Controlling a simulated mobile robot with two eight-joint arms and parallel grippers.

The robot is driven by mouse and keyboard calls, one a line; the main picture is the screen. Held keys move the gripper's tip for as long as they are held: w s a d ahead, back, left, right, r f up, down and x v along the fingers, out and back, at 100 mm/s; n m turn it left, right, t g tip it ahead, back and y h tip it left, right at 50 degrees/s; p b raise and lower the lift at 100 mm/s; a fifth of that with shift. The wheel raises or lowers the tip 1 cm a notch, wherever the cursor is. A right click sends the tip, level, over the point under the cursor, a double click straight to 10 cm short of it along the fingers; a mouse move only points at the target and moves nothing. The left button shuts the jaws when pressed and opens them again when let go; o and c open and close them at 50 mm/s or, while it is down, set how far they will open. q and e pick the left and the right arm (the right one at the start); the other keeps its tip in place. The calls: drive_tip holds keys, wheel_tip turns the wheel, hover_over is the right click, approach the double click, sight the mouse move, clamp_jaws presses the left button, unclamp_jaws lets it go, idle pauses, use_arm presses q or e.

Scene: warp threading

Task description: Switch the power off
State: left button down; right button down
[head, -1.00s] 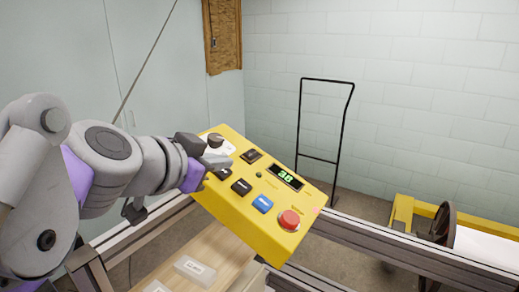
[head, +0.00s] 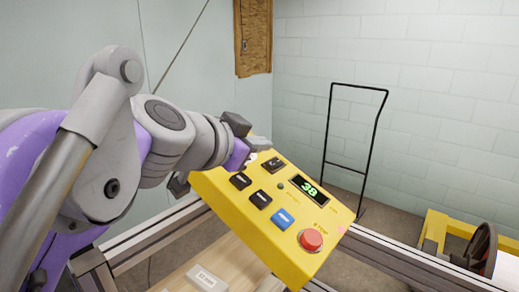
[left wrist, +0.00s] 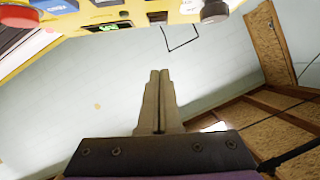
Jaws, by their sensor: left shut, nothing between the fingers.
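A yellow control panel (head: 250,222) is tilted in the middle of the head view. It has a green-lit display reading 38 (head: 310,190), a red round button (head: 311,240), a blue button (head: 283,219) and several black ones. In the left wrist view, a dark round knob (left wrist: 214,10) sits on the panel's face at the top edge. In the head view, my left arm covers the knob's area. My left gripper (head: 258,144) is at the panel's upper left edge; its fingers are together and empty in the left wrist view (left wrist: 159,75). My right gripper is not in view.
A metal frame rail (head: 385,252) runs behind and below the panel. A black upright hand frame (head: 327,140) stands near the wall. A yellow frame with a dark wheel (head: 482,245) is at lower right. A pale labelled block (head: 205,280) lies below the panel.

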use_arm(q)
hover_over(268, 176)
drive_tip(key=d, duration=0.2)
drive_tip(key=f, duration=0.2)
drive_tip(key=shift+s+f, duration=0.25)
drive_tip(key=shift+f, duration=0.05)
drive_tip(key=shift+w+a+f+b, duration=0.2)
drive_tip(key=shift+a+f, duration=0.05)
drive_tip(key=shift+f, duration=0.4)
drive_tip(key=shift+w+a+f+b, duration=0.2)
drive_tip(key=shift+f, duration=0.4)
drive_tip(key=shift+s+a+f, duration=0.1)
drive_tip(key=shift+a+f, duration=0.25)
drive_tip(key=shift+f, duration=0.25)
drive_tip(key=shift+a+f+p, duration=0.2)
drive_tip(key=shift+f+p, duration=0.1)
drive_tip(key=shift+p, duration=0.3)
drive_tip(key=shift+f, duration=0.15)
